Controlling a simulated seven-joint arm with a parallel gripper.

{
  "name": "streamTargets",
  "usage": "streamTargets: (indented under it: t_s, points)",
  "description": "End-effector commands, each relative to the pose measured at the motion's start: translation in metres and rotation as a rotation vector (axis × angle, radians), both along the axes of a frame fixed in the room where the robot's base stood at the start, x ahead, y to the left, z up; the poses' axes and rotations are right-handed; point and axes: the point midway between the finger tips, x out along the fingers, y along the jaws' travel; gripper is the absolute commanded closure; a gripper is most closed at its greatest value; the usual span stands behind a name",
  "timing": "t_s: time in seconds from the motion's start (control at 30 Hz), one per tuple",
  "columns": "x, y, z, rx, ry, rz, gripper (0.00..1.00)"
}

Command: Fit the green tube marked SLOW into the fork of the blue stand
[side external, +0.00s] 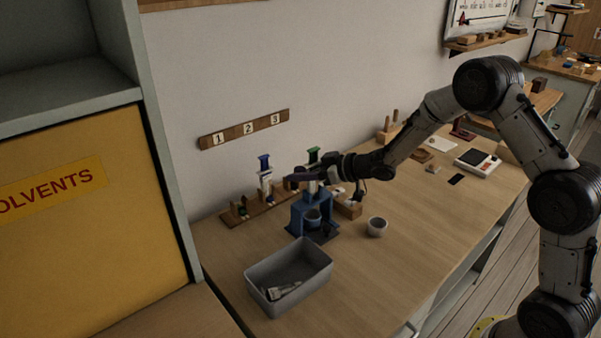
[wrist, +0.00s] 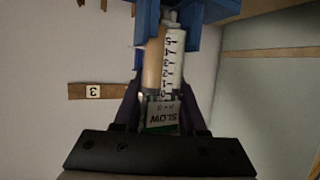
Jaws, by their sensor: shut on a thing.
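The green tube marked SLOW shows in the wrist view (wrist: 172,70) as a clear, graduated barrel with amber contents, its label upside down. The blue stand (side external: 300,212) is directly below in the side view. Its blue prongs (wrist: 147,20) flank the tube's nozzle end in the wrist view. I cannot tell whether the tube is seated in the fork.
A small cup (side external: 313,217) is inside the stand; another cup (side external: 377,227) stands to its right. A grey bin (side external: 262,272) with a whitish tube in it is in front. A wooden rack (side external: 262,207) holding a blue-topped tube (side external: 265,172) is behind left. The right-front table is clear.

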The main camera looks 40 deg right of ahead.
Motion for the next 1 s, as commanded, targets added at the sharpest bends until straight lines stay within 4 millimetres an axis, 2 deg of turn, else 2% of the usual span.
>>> streamTargets:
  t_s: [0.17, 0.2, 0.37, 1.0]
  points:
    - [0.0001, 0.0, 0.0003, 0.0, 0.0, 0.0, 1.0]
    - [0.0001, 0.0, 0.0003, 0.0, 0.0, 0.0, 0.54]
    - [0.0, 0.0, 0.0002, 0.0, 0.0, 0.0, 0.25]
    - [-0.0001, 0.0, -0.0044, 0.0, 0.001, 0.0, 0.24]
